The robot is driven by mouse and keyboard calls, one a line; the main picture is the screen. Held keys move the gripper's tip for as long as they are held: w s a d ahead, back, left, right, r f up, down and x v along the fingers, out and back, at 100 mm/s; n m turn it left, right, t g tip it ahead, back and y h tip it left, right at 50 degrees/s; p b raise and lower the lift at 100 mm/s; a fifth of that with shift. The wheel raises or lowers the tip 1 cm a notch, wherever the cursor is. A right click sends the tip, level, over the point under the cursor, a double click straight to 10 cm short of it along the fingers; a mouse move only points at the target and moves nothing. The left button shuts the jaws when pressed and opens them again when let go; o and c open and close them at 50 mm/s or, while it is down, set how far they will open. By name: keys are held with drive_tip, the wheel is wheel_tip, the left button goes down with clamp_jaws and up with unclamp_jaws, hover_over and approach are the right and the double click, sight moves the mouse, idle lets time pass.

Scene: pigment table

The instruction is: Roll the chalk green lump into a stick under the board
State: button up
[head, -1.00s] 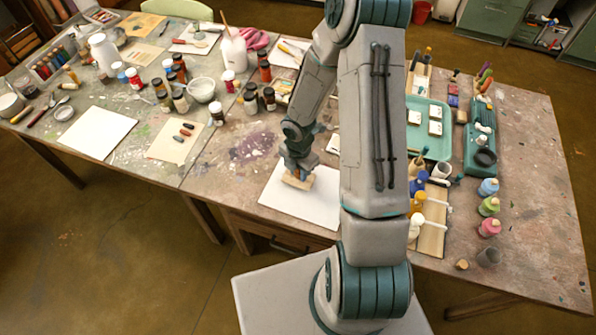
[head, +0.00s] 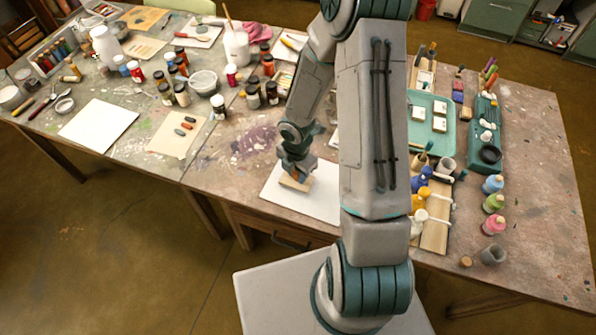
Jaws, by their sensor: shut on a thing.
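My gripper (head: 296,174) is shut on a small wooden board (head: 291,184). It holds the board low over the left part of a white sheet (head: 318,207) near the table's front edge. I cannot tell whether the board touches the sheet. The chalk green lump is not visible; the board or my arm may hide it.
Left of the sheet, a cream paper (head: 163,145) holds three short coloured sticks. Jars and a white bowl (head: 203,83) stand behind. My arm hides the middle.

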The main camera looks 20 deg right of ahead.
drive_tip(key=shift+r, duration=0.1)
wheel_tip(320, 180, up, 8)
drive_tip(key=p, duration=0.7)
idle(0.5)
